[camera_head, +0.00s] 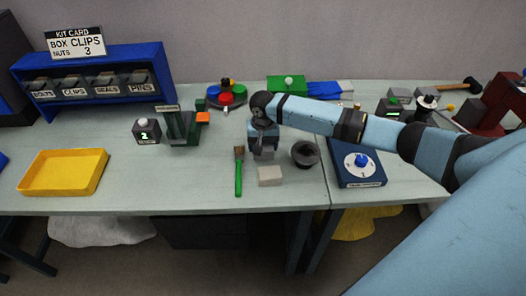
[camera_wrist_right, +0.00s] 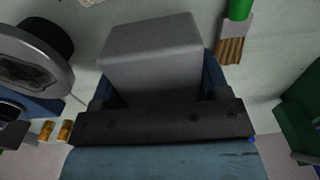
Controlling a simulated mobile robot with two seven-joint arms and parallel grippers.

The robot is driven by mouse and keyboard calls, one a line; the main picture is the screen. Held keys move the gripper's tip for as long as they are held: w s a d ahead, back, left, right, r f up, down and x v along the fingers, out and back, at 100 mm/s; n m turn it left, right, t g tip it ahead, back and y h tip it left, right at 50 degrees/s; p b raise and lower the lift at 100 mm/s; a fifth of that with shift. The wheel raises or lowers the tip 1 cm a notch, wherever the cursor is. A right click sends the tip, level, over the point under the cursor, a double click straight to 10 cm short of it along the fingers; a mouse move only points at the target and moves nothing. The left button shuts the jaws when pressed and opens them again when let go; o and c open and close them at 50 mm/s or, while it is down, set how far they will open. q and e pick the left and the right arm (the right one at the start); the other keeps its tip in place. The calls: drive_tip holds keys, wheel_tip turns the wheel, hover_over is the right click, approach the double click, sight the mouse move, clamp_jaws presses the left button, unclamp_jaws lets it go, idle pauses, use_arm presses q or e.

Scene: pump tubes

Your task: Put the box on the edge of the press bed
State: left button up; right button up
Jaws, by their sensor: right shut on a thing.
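My right gripper (camera_head: 264,145) points down over the middle of the table, between the green-handled brush and the dark round bowl. It is shut on a grey box (camera_wrist_right: 150,55). In the right wrist view the box fills the space between the blue fingers and sticks out past them. In the head view the box is mostly hidden by the gripper. The press bed is not clearly identifiable; a dark green upright fixture (camera_head: 180,126) with an orange part stands left of the gripper, and a dark red machine (camera_head: 503,101) stands at the far right. My left gripper is not in view.
A pale block (camera_head: 270,176) lies at the front, below the gripper. The brush (camera_head: 239,170) lies left, the bowl (camera_head: 305,154) right. A yellow tray (camera_head: 33,191) is at left. Table is clear between tray and brush.

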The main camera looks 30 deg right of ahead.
drive_tip(key=shift+f, duration=1.7)
drive_tip(key=shift+f, duration=0.1)
drive_tip(key=o, duration=1)
